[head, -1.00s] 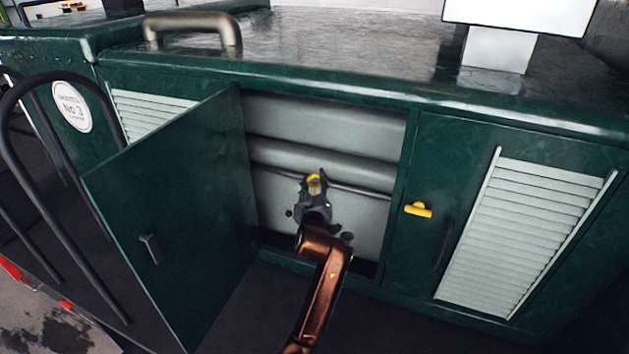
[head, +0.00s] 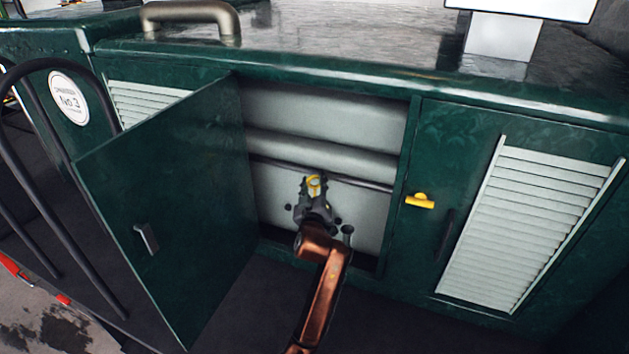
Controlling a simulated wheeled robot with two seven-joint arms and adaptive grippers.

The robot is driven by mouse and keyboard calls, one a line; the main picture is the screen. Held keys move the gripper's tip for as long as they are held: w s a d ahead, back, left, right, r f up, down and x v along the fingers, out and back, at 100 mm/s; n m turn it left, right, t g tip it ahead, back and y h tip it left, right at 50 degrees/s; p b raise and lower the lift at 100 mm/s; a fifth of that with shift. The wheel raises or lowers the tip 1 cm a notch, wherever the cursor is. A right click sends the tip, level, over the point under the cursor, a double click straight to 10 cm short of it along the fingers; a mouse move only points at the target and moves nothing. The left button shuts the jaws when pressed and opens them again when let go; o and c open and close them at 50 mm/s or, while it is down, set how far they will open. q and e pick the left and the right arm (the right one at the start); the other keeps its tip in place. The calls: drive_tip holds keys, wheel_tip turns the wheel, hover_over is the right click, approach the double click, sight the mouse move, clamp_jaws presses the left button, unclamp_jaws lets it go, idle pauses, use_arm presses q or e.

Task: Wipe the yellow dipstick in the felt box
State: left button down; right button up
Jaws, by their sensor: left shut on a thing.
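My left gripper (head: 314,196) is in the open cabinet, in front of its pale inner wall. It is shut on a small yellow piece (head: 314,182), which looks like the ring-shaped top of the yellow dipstick. The dipstick's rod cannot be made out; the gripper and arm cover that area. I cannot make out a felt box. My right gripper is not in view.
The green cabinet door (head: 175,205) stands open to the left. A dark pipe (head: 370,184) crosses the opening behind the gripper. A dark round knob (head: 347,229) is beside my wrist. A yellow fitting (head: 420,201) sits on the right panel, near a louvre (head: 525,230).

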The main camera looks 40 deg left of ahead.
use_arm(q)
wheel_tip(320, 180, down, 11)
drive_tip(key=b, duration=0.7)
drive_tip(key=shift+r, duration=0.2)
idle(0.6)
drive_tip(key=shift+r, duration=0.1)
wheel_tip(320, 180, up, 8)
drive_tip(key=p, duration=0.7)
drive_tip(key=shift+r, duration=0.15)
wheel_tip(320, 180, up, 12)
drive_tip(key=p, duration=1)
drive_tip(key=shift+p, duration=0.4)
idle(0.3)
